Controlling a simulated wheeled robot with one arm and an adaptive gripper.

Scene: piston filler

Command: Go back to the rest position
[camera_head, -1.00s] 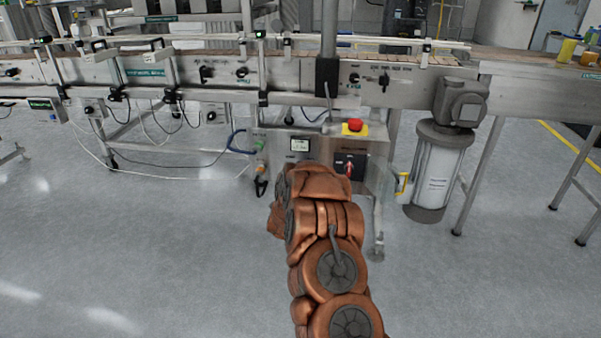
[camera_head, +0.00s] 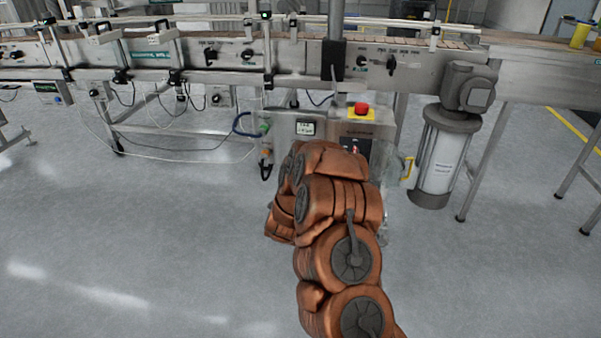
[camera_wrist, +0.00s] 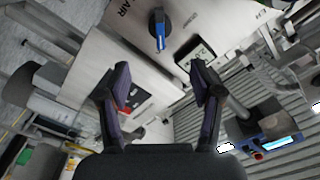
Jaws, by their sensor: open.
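My gripper (camera_wrist: 160,82) is open and empty in the wrist view, with its two dark fingers apart in front of a metal control panel (camera_wrist: 100,48). A knob with a blue handle (camera_wrist: 158,30) and a small display (camera_wrist: 197,58) show on the panel near the fingers. A red part (camera_wrist: 123,109) is partly hidden by the left finger. In the head view my copper-coloured arm (camera_head: 340,205) is folded in front of the control box and hides my gripper. I cannot tell the exact distance to the panel.
The control box carries a display (camera_head: 306,127) and a red emergency stop (camera_head: 362,109). Above it runs a long conveyor (camera_head: 400,65). A motor (camera_head: 470,88) and a grey cylinder (camera_head: 438,160) stand to the right. Cables hang to the left. The floor (camera_head: 130,240) in front is clear.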

